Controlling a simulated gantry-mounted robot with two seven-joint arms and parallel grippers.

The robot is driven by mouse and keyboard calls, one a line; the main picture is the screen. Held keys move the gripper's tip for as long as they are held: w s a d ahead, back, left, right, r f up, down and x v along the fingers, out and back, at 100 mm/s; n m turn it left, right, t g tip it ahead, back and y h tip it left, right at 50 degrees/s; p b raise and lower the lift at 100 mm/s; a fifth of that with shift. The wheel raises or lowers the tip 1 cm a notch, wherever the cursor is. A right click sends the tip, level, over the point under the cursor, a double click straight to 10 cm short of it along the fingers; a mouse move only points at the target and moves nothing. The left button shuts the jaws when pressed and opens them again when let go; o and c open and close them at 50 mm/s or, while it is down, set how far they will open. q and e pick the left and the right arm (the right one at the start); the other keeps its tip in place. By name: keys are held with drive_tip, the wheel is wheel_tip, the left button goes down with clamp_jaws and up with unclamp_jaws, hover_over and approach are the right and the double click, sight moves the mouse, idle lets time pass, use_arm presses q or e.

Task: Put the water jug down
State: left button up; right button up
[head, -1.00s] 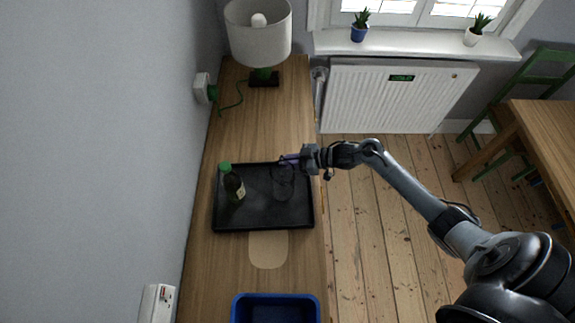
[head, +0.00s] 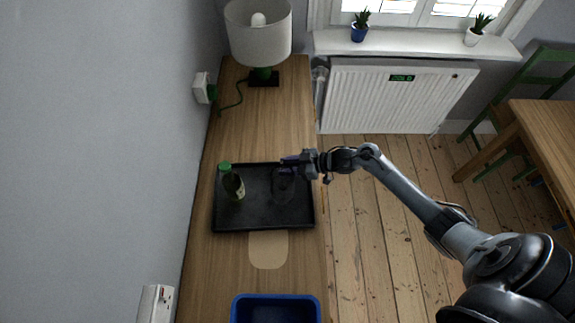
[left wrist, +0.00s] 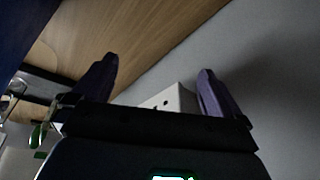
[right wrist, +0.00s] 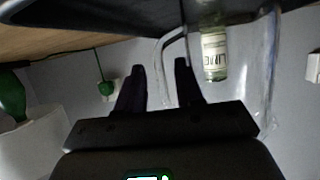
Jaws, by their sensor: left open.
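The clear water jug (head: 283,188) is over the right part of the black tray (head: 262,223) in the head view. I cannot tell whether its base touches the tray. My right gripper (head: 288,161) is at its far side. In the right wrist view, the glass handle (right wrist: 168,55) lies between the partly closed fingers of the right gripper (right wrist: 161,68), and the jug's clear wall (right wrist: 266,75) is to the right. My left gripper (left wrist: 158,75) is open and empty in the left wrist view; it is outside the head view.
A green-capped bottle (head: 234,187) stands on the tray's left side, close to the jug. A beige mat (head: 268,250) and a blue bin (head: 275,298) are nearer. A lamp (head: 259,38) stands at the far end. The counter between lamp and tray is clear.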

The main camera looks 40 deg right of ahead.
drive_tip(key=shift+r, duration=0.15)
drive_tip(key=p+v, duration=0.1)
drive_tip(key=v, duration=1.1)
idle(0.3)
